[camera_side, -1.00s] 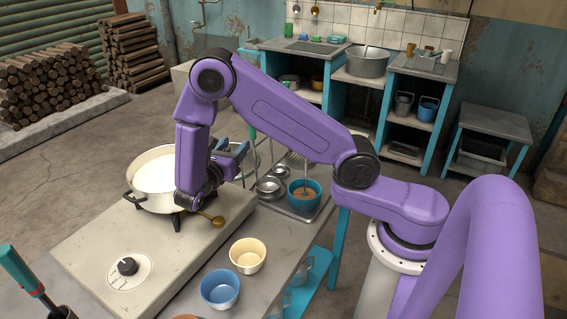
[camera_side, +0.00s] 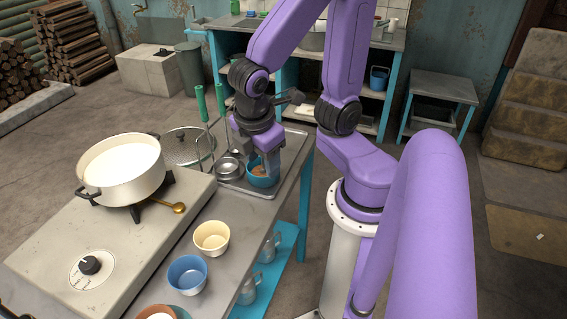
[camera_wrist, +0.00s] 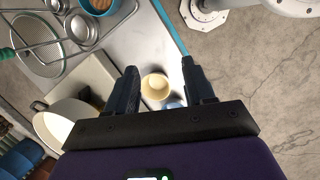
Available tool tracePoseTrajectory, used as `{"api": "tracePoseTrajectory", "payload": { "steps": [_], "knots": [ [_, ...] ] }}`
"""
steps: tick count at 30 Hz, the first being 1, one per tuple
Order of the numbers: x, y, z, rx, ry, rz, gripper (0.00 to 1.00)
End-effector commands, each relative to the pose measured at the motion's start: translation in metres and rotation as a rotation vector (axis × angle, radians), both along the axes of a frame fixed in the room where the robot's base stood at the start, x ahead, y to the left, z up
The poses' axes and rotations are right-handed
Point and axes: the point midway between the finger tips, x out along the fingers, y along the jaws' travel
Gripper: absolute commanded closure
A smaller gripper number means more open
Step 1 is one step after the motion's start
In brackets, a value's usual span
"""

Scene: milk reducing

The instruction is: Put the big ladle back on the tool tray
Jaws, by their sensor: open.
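Two steel ladle heads lie side by side on the grey tool tray (camera_side: 255,193). The nearer one, which looks like the big ladle (camera_side: 227,169), also shows in the wrist view (camera_wrist: 78,29). Tall green handles (camera_side: 200,103) rise behind the heads; I cannot tell which handle belongs to which head. My gripper (camera_side: 263,160) is over the tray's right part, just right of the ladle heads and close above or in front of the blue bowl (camera_side: 262,180). In the wrist view its fingers (camera_wrist: 158,67) are apart with nothing held between them.
A cream bowl (camera_side: 211,237) and a blue cup (camera_side: 187,273) stand in front.

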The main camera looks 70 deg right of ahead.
Motion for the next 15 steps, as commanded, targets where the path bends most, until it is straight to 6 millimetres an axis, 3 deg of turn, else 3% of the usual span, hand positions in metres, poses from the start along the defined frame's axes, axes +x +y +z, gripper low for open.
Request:
{"api": "tracePoseTrajectory", "payload": {
  "steps": [3, 6, 15],
  "knots": [
    [-0.029, 0.009, 0.007, 0.150, 0.006, -0.032, 0.47],
    [-0.044, 0.014, 0.010, 0.228, 0.015, -0.049, 0.47],
    [-0.053, 0.018, 0.013, 0.275, 0.024, -0.063, 0.47]
  ]
}}
